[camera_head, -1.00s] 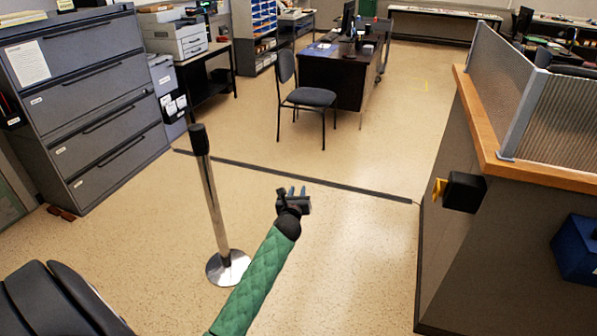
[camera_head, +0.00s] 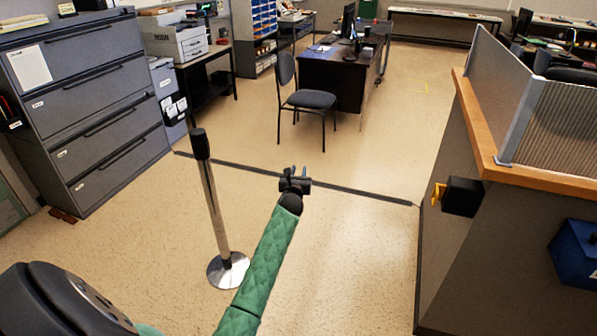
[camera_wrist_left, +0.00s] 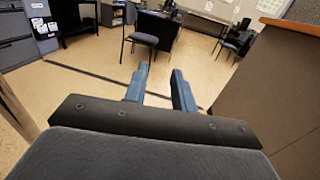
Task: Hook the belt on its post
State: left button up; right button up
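The post (camera_head: 212,210) is a silver pole with a black top and a round shiny base, upright on the floor left of centre. A black box (camera_head: 462,196) is fixed to the side of the counter at right. A yellow tab (camera_head: 438,194), apparently the belt's end, sticks out of its left side. No belt is seen stretched between box and post. My left gripper (camera_head: 296,172) is in the air between post and box, apart from both in the picture. In the left wrist view its blue fingers (camera_wrist_left: 160,75) stand apart with nothing between them. My right gripper is not in view.
The wood-topped counter (camera_head: 540,178) fills the right side, with a blue box (camera_head: 577,252) on its side. Grey file cabinets (camera_head: 95,110) stand at left. A chair (camera_head: 310,100) and desk (camera_head: 338,75) stand farther back. A dark strip (camera_head: 345,188) crosses otherwise clear floor.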

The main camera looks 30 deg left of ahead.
pick_arm(q)
grip_shut()
dwell(1.4)
grip_release()
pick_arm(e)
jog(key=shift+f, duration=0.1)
